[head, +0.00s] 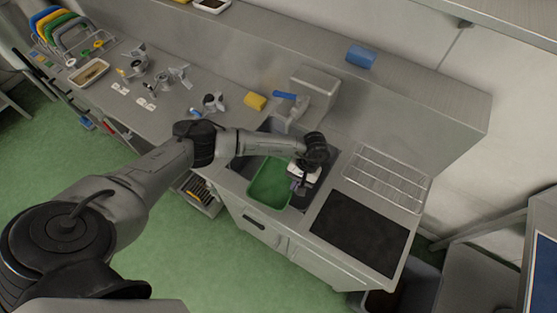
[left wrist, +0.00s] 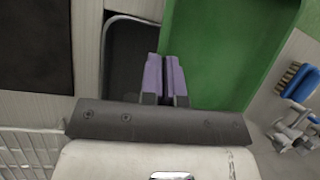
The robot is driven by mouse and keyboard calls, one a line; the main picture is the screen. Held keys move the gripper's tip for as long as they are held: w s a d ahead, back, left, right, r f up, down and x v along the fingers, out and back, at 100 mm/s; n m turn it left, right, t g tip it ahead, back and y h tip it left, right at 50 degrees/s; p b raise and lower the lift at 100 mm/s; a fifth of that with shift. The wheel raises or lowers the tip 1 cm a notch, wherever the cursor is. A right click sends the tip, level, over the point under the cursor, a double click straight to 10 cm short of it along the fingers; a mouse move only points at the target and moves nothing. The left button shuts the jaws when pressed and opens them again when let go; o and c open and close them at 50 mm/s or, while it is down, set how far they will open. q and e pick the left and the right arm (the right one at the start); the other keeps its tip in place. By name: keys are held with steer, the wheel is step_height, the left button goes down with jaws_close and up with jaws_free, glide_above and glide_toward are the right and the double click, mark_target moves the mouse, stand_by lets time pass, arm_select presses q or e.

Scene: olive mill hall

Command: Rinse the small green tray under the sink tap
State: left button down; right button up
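The small green tray (head: 268,184) is over the sink basin (head: 236,165) in the head view. It looks empty, and its inside faces up. In the left wrist view the tray (left wrist: 225,50) fills the upper right. My left gripper (head: 298,184) is at the tray's right side. Its purple fingers (left wrist: 165,78) are close together in the left wrist view, with the tray's rim running between them. The tap (head: 293,114) with a blue lever (head: 284,96) stands behind the basin; no water stream is visible. My right gripper is not in view.
A wire rack (head: 388,180) and a black mat (head: 358,232) lie right of the sink. A yellow sponge (head: 255,101) lies behind it, left of the tap. Metal parts (head: 213,102) stand on the counter to the left. A blue brush (left wrist: 299,82) shows in the wrist view.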

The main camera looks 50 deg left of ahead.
arm_select(q)
steer(key=shift+r, duration=0.15)
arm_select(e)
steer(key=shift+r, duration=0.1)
arm_select(q)
steer(key=s+d+r+p, duration=0.3)
steer(key=s+p, duration=0.1)
steer(key=shift+r, duration=0.4)
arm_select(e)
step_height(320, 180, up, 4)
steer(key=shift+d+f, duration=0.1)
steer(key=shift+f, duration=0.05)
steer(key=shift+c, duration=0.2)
